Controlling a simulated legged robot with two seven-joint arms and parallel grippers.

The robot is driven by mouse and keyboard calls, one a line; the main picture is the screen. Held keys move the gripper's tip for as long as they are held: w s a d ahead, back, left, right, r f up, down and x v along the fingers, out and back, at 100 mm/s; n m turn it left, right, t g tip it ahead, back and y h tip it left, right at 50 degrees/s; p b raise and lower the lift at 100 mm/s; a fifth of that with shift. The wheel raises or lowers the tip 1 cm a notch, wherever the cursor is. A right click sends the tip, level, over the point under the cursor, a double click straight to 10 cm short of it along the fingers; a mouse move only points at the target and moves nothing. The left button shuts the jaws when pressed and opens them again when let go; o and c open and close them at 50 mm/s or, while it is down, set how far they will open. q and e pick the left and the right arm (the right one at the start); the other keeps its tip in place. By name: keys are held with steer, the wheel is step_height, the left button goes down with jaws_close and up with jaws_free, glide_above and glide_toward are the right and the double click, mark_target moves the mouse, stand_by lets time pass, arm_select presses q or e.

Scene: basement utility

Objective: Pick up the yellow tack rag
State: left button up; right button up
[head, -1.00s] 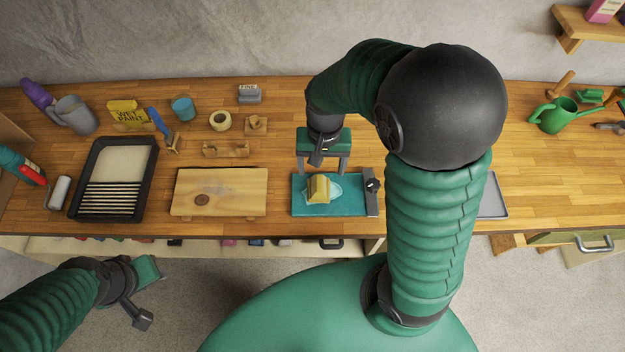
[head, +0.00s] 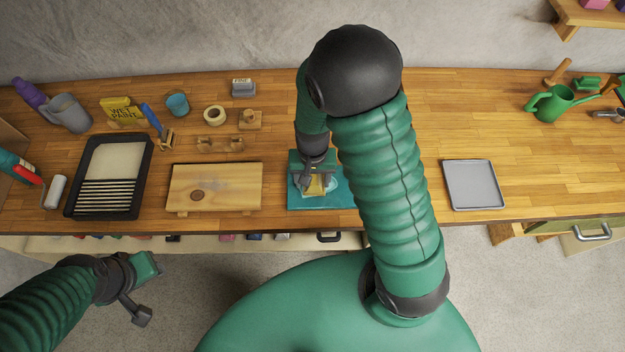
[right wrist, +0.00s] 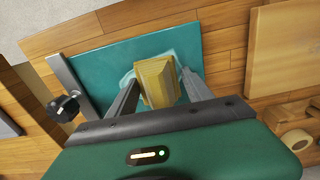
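The yellow tack rag (head: 316,188) is a small block-like yellow piece on a teal board (head: 338,199) with a pale blue patch, near the bench's front edge. My right gripper (head: 315,181) is directly above it, pointing down. In the right wrist view, the rag (right wrist: 156,82) stands between the two fingers of the right gripper (right wrist: 160,82). The fingers are open, one on each side, with narrow gaps; I see no clear contact. My left gripper (head: 142,290) hangs in front of the bench, away from the rag; its finger opening is unclear.
A wooden board (head: 235,190) lies left of the teal board, beside a black paint tray (head: 79,190). A grey tray (head: 474,187) lies to the right. The bench right of my arm is mostly clear.

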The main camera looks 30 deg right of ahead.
steer(key=shift+d, duration=0.25)
steer(key=c, duration=0.9)
arm_select(q)
steer(key=shift+d, duration=0.25)
arm_select(e)
steer(key=shift+c, duration=0.5)
arm_select(q)
steer(key=shift+a, duration=0.1)
arm_select(e)
steer(key=shift+a, duration=0.1)
steer(key=shift+r, duration=0.15)
